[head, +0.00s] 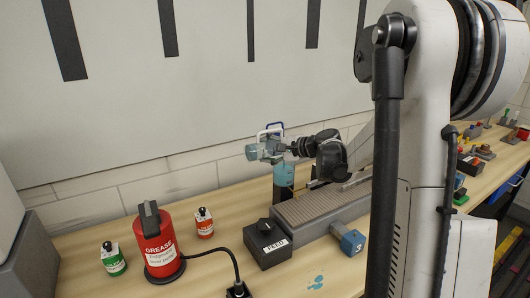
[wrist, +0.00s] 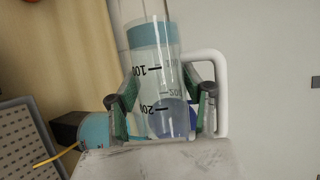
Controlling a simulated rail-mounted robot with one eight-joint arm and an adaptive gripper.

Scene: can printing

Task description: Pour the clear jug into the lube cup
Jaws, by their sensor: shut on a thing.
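The clear jug (wrist: 157,75) has measuring marks, a teal band and a white handle (wrist: 222,85). In the wrist view my gripper (wrist: 160,105) is shut around its sides, and bluish liquid shows inside. In the head view the jug (head: 252,152) lies tipped nearly on its side in my gripper (head: 275,153), its handle upward. A teal cup (head: 284,176), which looks like the lube cup, stands just below and slightly right of the jug, partly hidden. A teal round thing (wrist: 95,128) at the lower left of the wrist view may be the same cup. No pouring stream is visible.
A black box with a knob (head: 267,245) and a ribbed grey block (head: 320,208) lie in front of the cup.

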